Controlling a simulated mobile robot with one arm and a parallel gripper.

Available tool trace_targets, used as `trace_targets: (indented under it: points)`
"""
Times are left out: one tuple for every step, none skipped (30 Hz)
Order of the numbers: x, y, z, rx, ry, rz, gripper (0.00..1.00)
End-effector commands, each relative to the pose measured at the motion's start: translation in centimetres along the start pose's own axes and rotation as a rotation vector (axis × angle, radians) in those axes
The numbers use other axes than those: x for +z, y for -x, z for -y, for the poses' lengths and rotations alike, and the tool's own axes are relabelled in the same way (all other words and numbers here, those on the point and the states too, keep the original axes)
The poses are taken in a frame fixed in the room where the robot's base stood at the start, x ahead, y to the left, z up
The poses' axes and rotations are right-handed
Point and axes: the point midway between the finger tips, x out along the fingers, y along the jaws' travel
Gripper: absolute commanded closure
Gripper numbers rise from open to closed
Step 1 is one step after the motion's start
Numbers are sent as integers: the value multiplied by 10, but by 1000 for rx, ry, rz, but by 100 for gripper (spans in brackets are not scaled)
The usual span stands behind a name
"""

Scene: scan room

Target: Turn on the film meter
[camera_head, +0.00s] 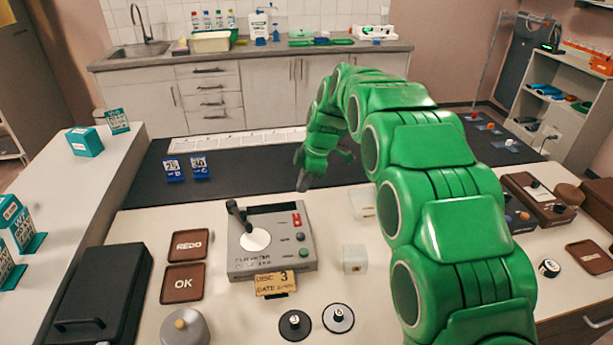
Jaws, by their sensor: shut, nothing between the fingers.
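The film meter is probably the grey box (272,262) on the near white table, though its printed label is too small to read fully. On its top it has a black lever arm (237,217), a white round disc, a red switch (297,220) at the upper right, and a dark knob and a green button (303,253) below that. My gripper (303,184) is shut and empty, pointing down behind the box's back edge and apart from it. Part of the gripper is hidden by my green arm.
Brown REDO (188,245) and OK (183,283) trays lie left of the box. A yellow "DISC 3" tag (275,283) stands at its front. A dark mat (240,172) lies behind.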

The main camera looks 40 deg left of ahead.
Motion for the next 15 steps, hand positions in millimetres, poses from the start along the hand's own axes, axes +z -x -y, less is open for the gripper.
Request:
trace_targets:
  points:
    - [0,-9,1,-5,0,0,100]
    - [-1,-14,1,-5,0,0,100]
    - [-1,-21,1,-5,0,0,100]
    - [-1,-26,1,-4,0,0,100]
    - [-1,-31,1,-4,0,0,100]
    - [-1,-38,1,-4,0,0,100]
    - [-1,-43,2,-4,0,0,100]
    - [0,-48,2,-5,0,0,100]
    - [-1,-54,2,-6,0,0,100]
    - [-1,-59,2,-6,0,0,100]
    - [1,-64,1,-5,0,0,100]
    - [3,-70,0,-4,0,0,100]
    - [4,-74,0,-3,1,0,100]
    - [6,-78,-1,-2,1,0,100]
    - [7,-83,-2,-2,0,0,100]
